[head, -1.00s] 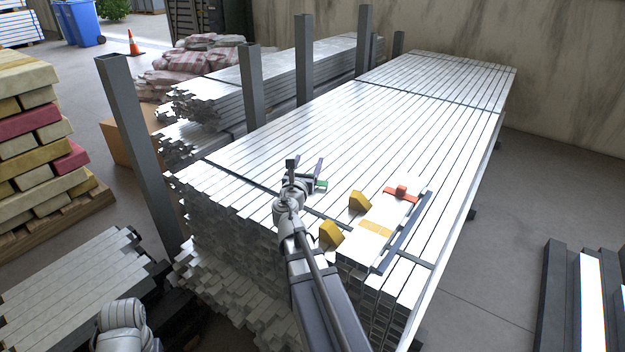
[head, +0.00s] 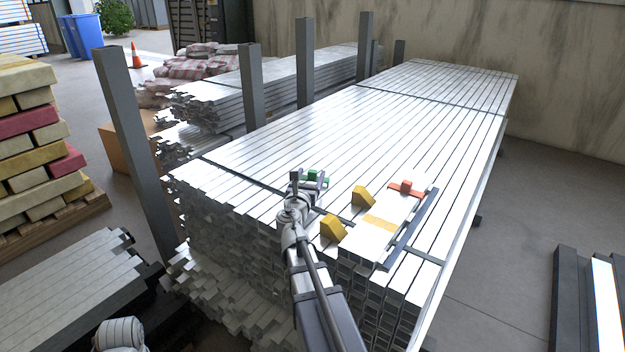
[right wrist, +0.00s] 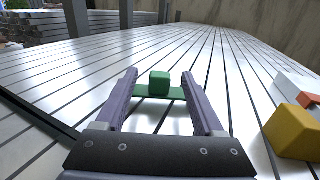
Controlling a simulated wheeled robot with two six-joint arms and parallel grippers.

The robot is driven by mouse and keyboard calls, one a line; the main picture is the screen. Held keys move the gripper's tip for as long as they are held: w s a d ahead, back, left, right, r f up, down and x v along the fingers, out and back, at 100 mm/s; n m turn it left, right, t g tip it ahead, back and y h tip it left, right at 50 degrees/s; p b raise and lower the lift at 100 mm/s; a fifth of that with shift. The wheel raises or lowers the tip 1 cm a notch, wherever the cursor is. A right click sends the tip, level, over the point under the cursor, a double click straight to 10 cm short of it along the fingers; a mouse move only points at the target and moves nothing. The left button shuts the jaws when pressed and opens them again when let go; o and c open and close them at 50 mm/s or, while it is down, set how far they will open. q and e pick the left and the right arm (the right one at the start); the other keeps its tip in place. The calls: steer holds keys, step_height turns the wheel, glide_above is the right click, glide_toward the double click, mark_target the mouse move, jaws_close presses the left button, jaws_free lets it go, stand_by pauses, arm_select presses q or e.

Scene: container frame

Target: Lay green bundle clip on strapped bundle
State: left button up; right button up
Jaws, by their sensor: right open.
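The strapped bundle (head: 330,125) is a long stack of silver bars with dark straps across its top. The green bundle clip (head: 316,178), a flat green plate with a green block on it, appears to rest on the bundle's top near the front strap. My right gripper (head: 310,186) is open at the clip. In the right wrist view, the clip (right wrist: 160,86) is between and slightly beyond the open fingertips (right wrist: 160,82), with no visible grip on it. Exact contact under the plate is hidden.
Two yellow wedges (head: 333,228) and a white board (head: 379,222) with an orange-red clip (head: 405,188) lie right of my right gripper. A dark bar (head: 408,230) lies beside the board. Grey posts (head: 250,88) stand along the bundle's left side. The far bundle top is clear.

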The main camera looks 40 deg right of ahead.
steer(key=x, duration=0.5)
jaws_close()
stand_by(0.5)
